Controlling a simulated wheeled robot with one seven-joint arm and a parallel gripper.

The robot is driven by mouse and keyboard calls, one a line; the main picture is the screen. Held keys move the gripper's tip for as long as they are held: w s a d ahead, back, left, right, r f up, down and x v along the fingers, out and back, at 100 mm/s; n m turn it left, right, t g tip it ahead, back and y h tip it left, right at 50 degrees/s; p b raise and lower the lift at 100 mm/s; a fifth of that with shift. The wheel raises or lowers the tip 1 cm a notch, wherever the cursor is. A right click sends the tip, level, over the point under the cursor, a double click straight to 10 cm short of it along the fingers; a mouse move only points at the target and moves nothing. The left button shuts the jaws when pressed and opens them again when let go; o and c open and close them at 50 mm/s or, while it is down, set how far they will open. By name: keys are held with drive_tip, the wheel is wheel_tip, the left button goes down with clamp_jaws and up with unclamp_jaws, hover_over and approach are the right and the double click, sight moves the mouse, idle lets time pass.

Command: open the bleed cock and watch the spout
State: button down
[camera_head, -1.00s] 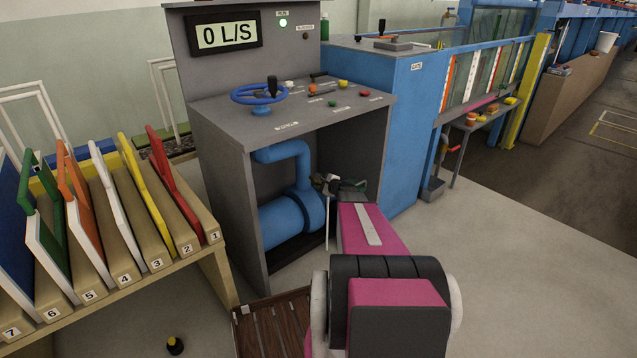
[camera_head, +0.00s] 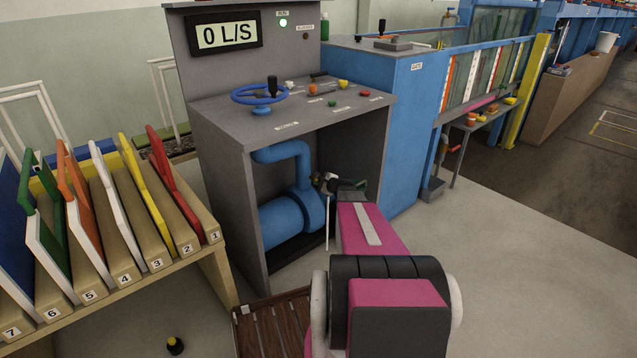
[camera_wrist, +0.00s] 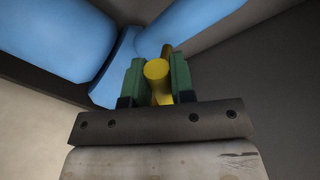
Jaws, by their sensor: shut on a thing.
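My gripper (camera_head: 332,184) is at the open front of the grey cabinet, beside the blue pump pipework. In the wrist view its green fingers (camera_wrist: 156,82) are shut on a yellow, round-ended piece (camera_wrist: 157,70), which appears to be the bleed cock's handle. More yellow shows behind it, against the blue pipe (camera_wrist: 185,28). My gripper hides most of the cock in the head view. A thin pale vertical line (camera_head: 327,228) shows below the gripper; I cannot tell whether it is water or a solid part. The spout is not clearly seen.
The cabinet (camera_head: 230,205) encloses the blue pump (camera_head: 285,222). Its top carries a blue handwheel (camera_head: 258,95) and a display (camera_head: 224,34) reading 0 L/S. A rack of numbered coloured panels (camera_head: 160,262) stands left. A brown slatted piece (camera_head: 275,325) lies low in front. Floor on the right is clear.

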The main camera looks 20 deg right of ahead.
sight(321, 170)
drive_tip(key=d+r+m, duration=0.1)
drive_tip(key=m, duration=0.1)
drive_tip(key=w+d+r+m+y, duration=0.1)
drive_tip(key=m, duration=0.1)
drive_tip(key=shift+d+y, duration=0.2)
drive_tip(key=shift+y, duration=0.1)
drive_tip(key=shift+w+d+r+m+y, duration=0.15)
drive_tip(key=shift+d+m, duration=0.2)
drive_tip(key=shift+m, duration=0.2)
drive_tip(key=shift+w+d+r+m+y, duration=0.1)
drive_tip(key=shift+d+m+y, duration=0.15)
drive_tip(key=shift+m, duration=0.35)
drive_tip(key=shift+w+d+r+m+y, duration=0.1)
drive_tip(key=shift+d+m, duration=0.3)
drive_tip(key=shift+m, duration=0.15)
drive_tip(key=c, duration=1)
unclamp_jaws()
drive_tip(key=v, duration=1.1)
drive_tip(key=shift+w, duration=0.1)
